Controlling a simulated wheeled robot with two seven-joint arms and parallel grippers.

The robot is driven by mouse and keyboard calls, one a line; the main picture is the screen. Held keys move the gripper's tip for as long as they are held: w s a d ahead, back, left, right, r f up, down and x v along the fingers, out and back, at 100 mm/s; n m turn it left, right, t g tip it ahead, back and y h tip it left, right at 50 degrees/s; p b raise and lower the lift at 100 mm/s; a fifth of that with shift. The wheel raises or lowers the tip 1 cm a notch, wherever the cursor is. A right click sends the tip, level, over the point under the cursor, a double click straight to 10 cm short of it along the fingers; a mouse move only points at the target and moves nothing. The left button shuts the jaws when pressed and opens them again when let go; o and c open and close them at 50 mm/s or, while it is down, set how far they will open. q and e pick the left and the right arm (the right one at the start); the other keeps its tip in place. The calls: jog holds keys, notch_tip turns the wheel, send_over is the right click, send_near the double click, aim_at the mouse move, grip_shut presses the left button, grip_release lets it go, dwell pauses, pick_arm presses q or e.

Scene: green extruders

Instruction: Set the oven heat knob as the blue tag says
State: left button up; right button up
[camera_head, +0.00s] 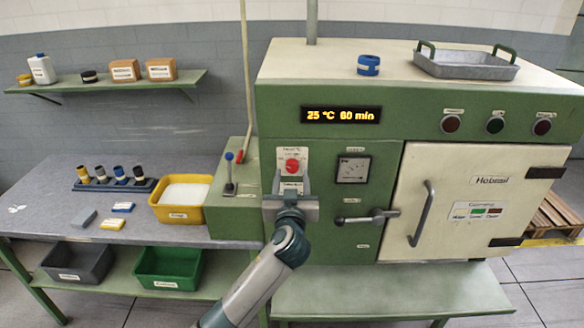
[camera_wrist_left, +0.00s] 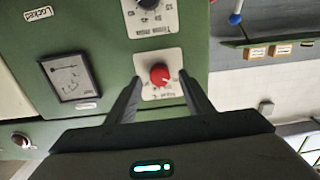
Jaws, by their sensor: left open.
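The red knob (camera_head: 292,166) is on a pale plate on the green oven front (camera_head: 300,235); its small label seems to read "Heat". It also shows in the left wrist view (camera_wrist_left: 159,75), which is upside down. My left gripper (camera_head: 290,191) is open and empty at this plate, its fingers appearing on either side of the red knob; contact cannot be told. A black dial (camera_wrist_left: 148,4) in the wrist view is hidden behind my gripper in the head view. The display (camera_head: 341,115) reads 25 °C 60 min. My right gripper is not in view.
A gauge (camera_head: 353,169) and a door-side lever (camera_head: 367,217) are right of the knob. The bench (camera_head: 60,190) holds a yellow bin (camera_head: 181,213) and small blocks. A blue ring (camera_head: 368,65) and metal tray (camera_head: 466,66) sit on top.

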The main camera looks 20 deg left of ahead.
aim_at(292, 167)
pick_arm(q)
jog(key=shift+p+x, duration=0.3)
jog(key=shift+x, duration=0.85)
jog(key=c, duration=1)
jog(key=shift+c, duration=0.2)
